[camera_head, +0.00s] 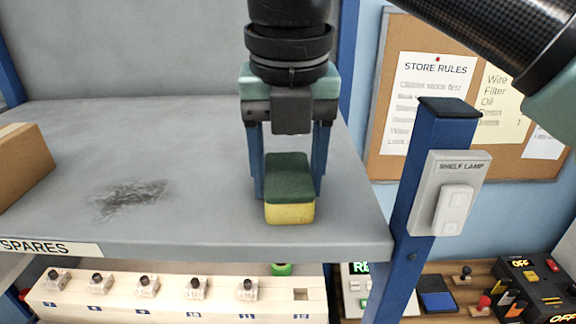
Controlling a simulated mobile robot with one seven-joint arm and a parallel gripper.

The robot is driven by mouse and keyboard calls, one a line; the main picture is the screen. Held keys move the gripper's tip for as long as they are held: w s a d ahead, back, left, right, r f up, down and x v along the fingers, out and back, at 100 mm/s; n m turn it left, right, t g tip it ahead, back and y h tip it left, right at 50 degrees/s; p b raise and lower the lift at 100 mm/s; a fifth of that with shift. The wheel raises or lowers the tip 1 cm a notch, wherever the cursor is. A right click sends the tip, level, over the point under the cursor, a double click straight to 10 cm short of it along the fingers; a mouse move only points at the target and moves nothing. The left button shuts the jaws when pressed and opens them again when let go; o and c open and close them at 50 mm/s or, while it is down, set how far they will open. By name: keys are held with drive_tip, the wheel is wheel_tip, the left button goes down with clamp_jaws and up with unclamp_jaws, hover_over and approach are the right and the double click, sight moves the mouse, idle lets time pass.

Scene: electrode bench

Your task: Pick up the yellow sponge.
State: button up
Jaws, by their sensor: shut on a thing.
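The yellow sponge (290,212) has a dark green top layer and is near the front right of the grey shelf (210,225). My gripper (289,190) reaches down from above with its blue fingers on either side of the sponge, shut on it. The sponge's front face and green top show between the fingers. I cannot tell whether its underside touches the shelf.
A cardboard box (22,165) sits at the shelf's left. A blue post (435,165) with a shelf lamp switch (455,200) stands to the right. Below is a white rack (170,310) with several numbered slots. The shelf's middle is clear, with a dark smudge (130,198).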

sight(288, 172)
drive_tip(key=shift+r+b, duration=0.1)
drive_tip(key=shift+b, duration=0.25)
wheel_tip(288, 172, up, 10)
drive_tip(key=p, duration=0.6)
drive_tip(key=shift+r, duration=0.1)
